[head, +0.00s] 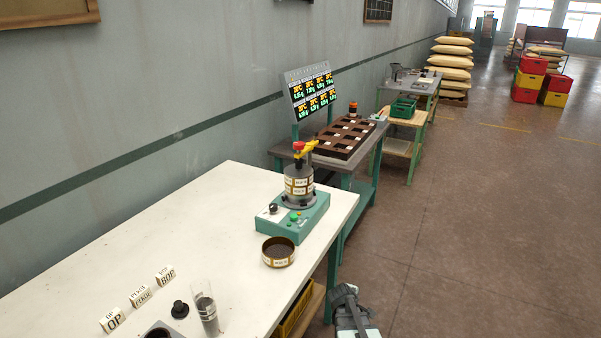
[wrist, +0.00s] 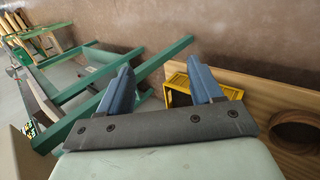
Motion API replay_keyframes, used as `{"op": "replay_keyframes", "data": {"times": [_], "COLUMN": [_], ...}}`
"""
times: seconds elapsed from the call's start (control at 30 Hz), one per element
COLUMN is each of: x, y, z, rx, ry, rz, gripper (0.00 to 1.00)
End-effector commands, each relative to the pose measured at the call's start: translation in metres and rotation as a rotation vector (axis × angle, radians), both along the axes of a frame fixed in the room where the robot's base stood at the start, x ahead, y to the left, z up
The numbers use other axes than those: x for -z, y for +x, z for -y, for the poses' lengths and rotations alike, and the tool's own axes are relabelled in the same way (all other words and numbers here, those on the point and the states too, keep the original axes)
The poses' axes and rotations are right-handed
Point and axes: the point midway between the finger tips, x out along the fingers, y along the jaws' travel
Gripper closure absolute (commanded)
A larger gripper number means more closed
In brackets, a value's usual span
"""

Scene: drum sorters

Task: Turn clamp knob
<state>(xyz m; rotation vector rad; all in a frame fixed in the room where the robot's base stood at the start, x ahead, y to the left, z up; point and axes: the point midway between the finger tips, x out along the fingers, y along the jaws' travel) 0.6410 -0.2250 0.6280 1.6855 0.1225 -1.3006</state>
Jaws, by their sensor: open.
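The drum sorter stands on the white table, with a green base (head: 292,218) and a stack of labelled drums (head: 298,186) on it. On top of the stack is a clamp with a yellow handle-like part (head: 307,148) and a red end (head: 298,146); which of these is the knob is too small to tell. The base also carries a black knob (head: 273,208) and a green button. My gripper (head: 345,291) is low beyond the table's right edge, well apart from the sorter. In the wrist view its two blue fingers (wrist: 163,82) are spread with nothing between them.
A round brass-rimmed pan (head: 278,252) sits in front of the sorter. Label blocks (head: 140,295), a black knob-shaped piece (head: 180,309) and a clear cylinder (head: 205,310) stand nearer. A yellow crate (wrist: 180,88) is below the table.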

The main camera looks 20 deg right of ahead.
Motion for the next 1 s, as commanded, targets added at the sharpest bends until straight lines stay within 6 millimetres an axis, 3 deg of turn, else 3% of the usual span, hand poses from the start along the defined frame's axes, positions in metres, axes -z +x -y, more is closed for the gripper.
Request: {"op": "replay_keyframes", "data": {"times": [0.03, 0.2, 0.4, 0.7, 1.0], "x": [-0.021, -0.09, -0.177, -0.315, -0.451], "y": [0.016, 0.057, 0.098, 0.141, 0.16], "z": [0.011, 0.038, 0.055, 0.059, 0.047], "rx": [-0.04, -0.197, -0.378, -0.61, -0.752], "ry": [-0.048, -0.239, -0.498, -0.934, -1.379], "rz": [0.025, 0.073, 0.084, 0.029, -0.097], "gripper": [0.35, 0.35, 0.35, 0.35, 0.35]}}
